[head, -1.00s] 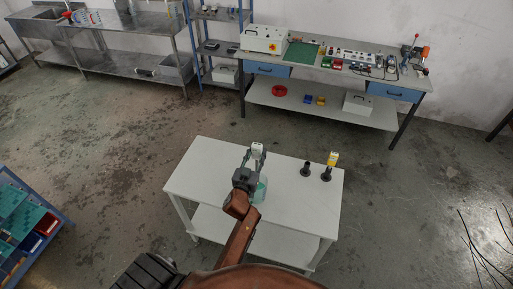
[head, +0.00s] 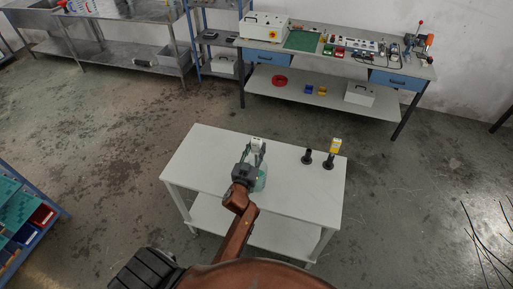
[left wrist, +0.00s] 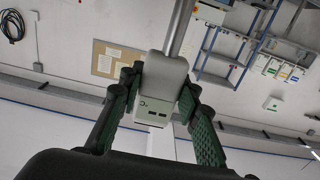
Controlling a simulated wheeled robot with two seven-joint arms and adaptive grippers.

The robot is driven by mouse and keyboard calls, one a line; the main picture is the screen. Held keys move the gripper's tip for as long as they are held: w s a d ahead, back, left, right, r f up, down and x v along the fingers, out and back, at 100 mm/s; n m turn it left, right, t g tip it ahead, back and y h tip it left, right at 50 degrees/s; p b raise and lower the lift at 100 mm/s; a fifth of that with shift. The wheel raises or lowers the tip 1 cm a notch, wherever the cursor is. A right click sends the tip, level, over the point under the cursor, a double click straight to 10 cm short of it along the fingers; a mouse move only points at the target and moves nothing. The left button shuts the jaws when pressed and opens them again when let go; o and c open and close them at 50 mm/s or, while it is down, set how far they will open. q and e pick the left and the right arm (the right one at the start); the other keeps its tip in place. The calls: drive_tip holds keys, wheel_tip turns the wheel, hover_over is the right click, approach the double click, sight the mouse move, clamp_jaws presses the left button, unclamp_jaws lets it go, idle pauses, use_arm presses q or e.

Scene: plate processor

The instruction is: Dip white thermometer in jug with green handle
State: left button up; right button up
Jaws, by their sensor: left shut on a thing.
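My left gripper (head: 257,147) is shut on the white thermometer (head: 256,141) above the small white table (head: 205,155). In the left wrist view the thermometer's white body (left wrist: 160,92) sits between both green-padded fingers, its metal probe running up out of the picture. The jug with the green handle (head: 261,180) stands on the table, mostly hidden behind my gripper and arm; only a pale green part shows at the right. I cannot tell whether the probe is over the jug. My right gripper is not in view.
On the table's right, one black stand (head: 307,157) is empty and another (head: 328,163) holds a yellow thermometer (head: 335,146). A workbench (head: 390,72) stands behind, with clear floor between. A blue rack (head: 45,235) stands at the left.

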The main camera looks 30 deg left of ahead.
sight(256, 158)
use_arm(q)
drive_tip(key=shift+f+b, duration=2.7)
drive_tip(key=shift+f, duration=0.4)
wheel_tip(256, 158, down, 6)
drive_tip(key=b, duration=0.5)
drive_tip(key=shift+r, duration=0.15)
drive_tip(key=shift+f+b, duration=0.65)
drive_tip(key=shift+b, duration=0.1)
drive_tip(key=shift+s+f, duration=0.15)
drive_tip(key=shift+f, duration=0.2)
drive_tip(key=shift+r, duration=0.1)
wheel_tip(256, 158, up, 9)
drive_tip(key=p, duration=0.8)
drive_tip(key=shift+r, duration=0.15)
wheel_tip(256, 158, up, 10)
drive_tip(key=p, duration=1)
drive_tip(key=shift+r, duration=0.25)
drive_tip(key=shift+f, duration=0.1)
